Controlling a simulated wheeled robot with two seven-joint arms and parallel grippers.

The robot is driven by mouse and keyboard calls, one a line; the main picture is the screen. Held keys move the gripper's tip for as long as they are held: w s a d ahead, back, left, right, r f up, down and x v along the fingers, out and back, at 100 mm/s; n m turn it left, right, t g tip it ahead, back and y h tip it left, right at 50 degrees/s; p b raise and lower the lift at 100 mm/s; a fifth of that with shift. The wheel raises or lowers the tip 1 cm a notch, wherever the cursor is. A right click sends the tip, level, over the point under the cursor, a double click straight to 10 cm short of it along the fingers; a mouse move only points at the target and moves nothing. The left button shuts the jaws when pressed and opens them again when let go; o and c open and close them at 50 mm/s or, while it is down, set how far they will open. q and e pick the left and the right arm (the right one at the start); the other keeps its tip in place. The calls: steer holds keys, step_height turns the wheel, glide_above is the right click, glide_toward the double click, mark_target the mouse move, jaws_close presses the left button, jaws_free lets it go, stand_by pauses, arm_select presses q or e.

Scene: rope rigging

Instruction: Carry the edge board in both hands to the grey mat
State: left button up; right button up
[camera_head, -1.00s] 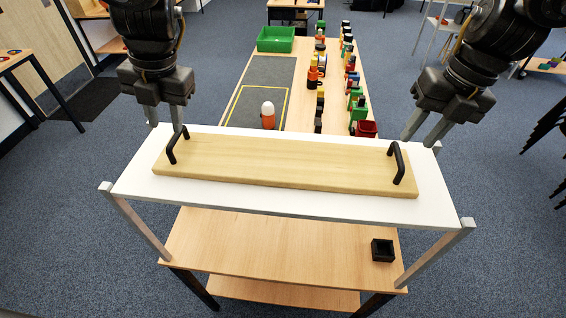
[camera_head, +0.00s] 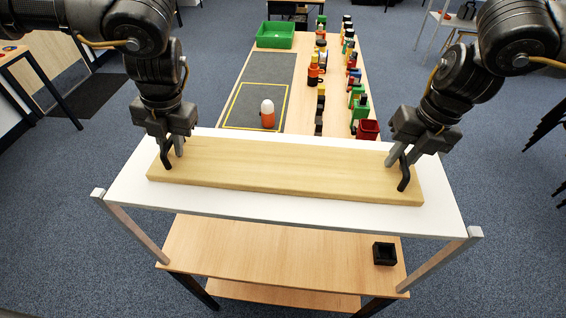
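The edge board (camera_head: 285,168) is a long pale wooden plank with a black handle near each end. It lies flat on a white-topped stand (camera_head: 290,218) in front of me. The grey mat (camera_head: 268,74), with a yellow outlined square, lies on the long table beyond. My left gripper (camera_head: 172,152) is down at the left handle (camera_head: 164,158), its fingers around or beside it. My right gripper (camera_head: 402,160) is down at the right handle (camera_head: 405,180), which shows between and below its fingertips. Whether the fingers press on the handles is too small to tell.
A white-topped orange figure (camera_head: 267,115) stands on the mat's near part, inside the yellow outline. A green bin (camera_head: 275,35) is at the far end. Several coloured blocks and a red box (camera_head: 367,129) line the table's right side. A small black box (camera_head: 384,253) sits on the lower shelf.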

arm_select(q)
steer(key=shift+s, duration=0.1)
steer(key=shift+c, duration=1.1)
arm_select(e)
steer(key=shift+s, duration=0.1)
steer(key=shift+c, duration=1.1)
arm_select(q)
steer(key=shift+s+r, duration=0.15)
steer(key=shift+s, duration=0.05)
jaws_close()
arm_select(e)
steer(key=shift+s+r, duration=0.15)
steer(key=shift+s, duration=0.05)
jaws_close()
arm_select(q)
steer(key=shift+s+r, duration=0.1)
steer(key=shift+s, duration=0.1)
arm_select(e)
steer(key=shift+s+r, duration=0.1)
steer(key=shift+s, duration=0.1)
arm_select(q)
steer(key=shift+w, duration=0.3)
arm_select(e)
steer(key=shift+w, duration=0.3)
arm_select(q)
steer(key=shift+s, duration=0.1)
arm_select(e)
steer(key=shift+s, duration=0.1)
